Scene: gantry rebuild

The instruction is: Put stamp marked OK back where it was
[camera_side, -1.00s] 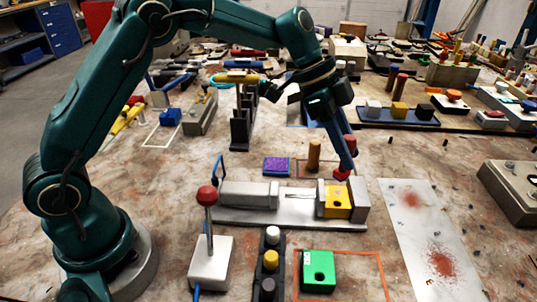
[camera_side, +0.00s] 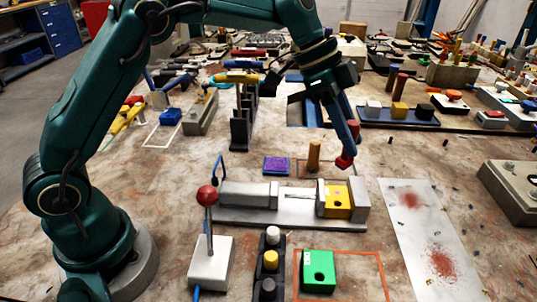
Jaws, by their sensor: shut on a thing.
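My gripper (camera_side: 347,148) points down at the centre right, above the table behind the vise. It is shut on a small red piece (camera_side: 344,162) at its tips; its shape is mostly hidden and no OK mark is readable. A brown wooden-handled stamp (camera_side: 314,155) stands upright to the left of my gripper, apart from it, within a thin orange-red outline. A purple ink pad (camera_side: 277,166) lies left of that stamp. I cannot tell which piece carries the OK mark.
A grey vise (camera_side: 250,195) holding a yellow block (camera_side: 337,203) is in front. A red-knobbed lever box (camera_side: 210,260), a button strip and a green block (camera_side: 318,270) stand nearer. A white sheet (camera_side: 430,235) with red smudges lies right. A blue tray (camera_side: 398,117) stands behind.

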